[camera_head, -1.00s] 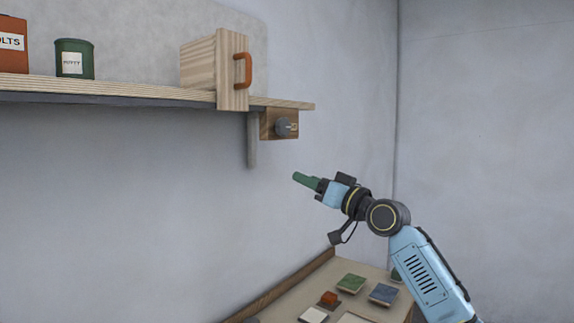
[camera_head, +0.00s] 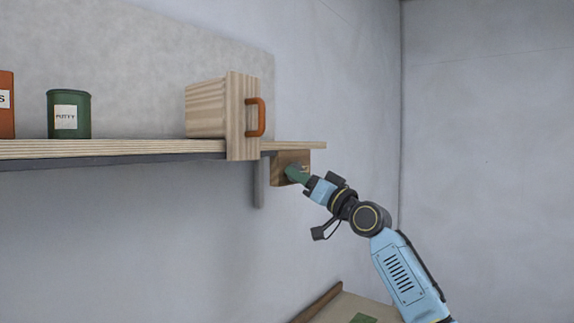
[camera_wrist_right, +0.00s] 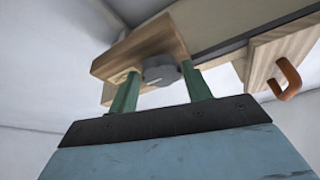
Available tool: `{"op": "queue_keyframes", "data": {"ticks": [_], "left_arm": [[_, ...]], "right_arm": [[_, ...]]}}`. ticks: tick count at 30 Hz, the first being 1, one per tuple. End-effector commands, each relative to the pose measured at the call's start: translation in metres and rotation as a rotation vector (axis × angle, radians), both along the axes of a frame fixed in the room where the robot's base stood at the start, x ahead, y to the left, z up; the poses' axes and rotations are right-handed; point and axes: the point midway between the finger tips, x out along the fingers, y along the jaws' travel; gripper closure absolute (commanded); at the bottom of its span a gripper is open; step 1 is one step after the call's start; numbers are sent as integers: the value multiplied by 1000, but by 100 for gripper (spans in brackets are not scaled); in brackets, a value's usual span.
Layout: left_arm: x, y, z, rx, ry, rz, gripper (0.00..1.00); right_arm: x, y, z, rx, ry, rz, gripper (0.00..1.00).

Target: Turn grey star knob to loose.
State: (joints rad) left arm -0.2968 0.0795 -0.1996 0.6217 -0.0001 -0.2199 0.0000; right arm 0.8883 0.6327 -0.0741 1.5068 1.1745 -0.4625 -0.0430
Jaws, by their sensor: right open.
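The grey star knob (camera_wrist_right: 160,70) sits on a wooden block (camera_wrist_right: 112,62) below the shelf. In the right wrist view it shows between the two green fingers of my right gripper (camera_wrist_right: 160,92), which is open. I cannot tell whether the fingers touch it. In the head view my right gripper (camera_head: 292,173) is at the block (camera_head: 305,158) and its green fingers hide most of the knob. My left gripper is not in view.
A wooden shelf (camera_head: 110,149) runs along the wall, with a bracket (camera_head: 259,185) under it. On it are a wooden box with an orange handle (camera_head: 261,118), a green putty can (camera_head: 69,115) and a red tin (camera_head: 6,105). A bench corner (camera_head: 345,307) shows below.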

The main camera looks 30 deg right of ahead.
Motion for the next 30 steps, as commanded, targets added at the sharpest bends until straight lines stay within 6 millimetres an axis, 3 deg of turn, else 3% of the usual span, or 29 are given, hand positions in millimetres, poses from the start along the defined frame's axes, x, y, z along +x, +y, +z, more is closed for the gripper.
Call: {"op": "queue_keyframes", "data": {"ticks": [11, 18, 25, 30], "left_arm": [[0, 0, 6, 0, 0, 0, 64], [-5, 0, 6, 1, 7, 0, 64], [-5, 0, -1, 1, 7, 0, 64], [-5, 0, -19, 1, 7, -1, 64]], "right_arm": [[3, 0, 4, 0, 1, -5, 51], [3, 1, 4, -1, 1, -4, 78], [3, 0, 2, -16, -5, -4, 78], [3, 0, 0, -65, -28, -5, 78]]}}
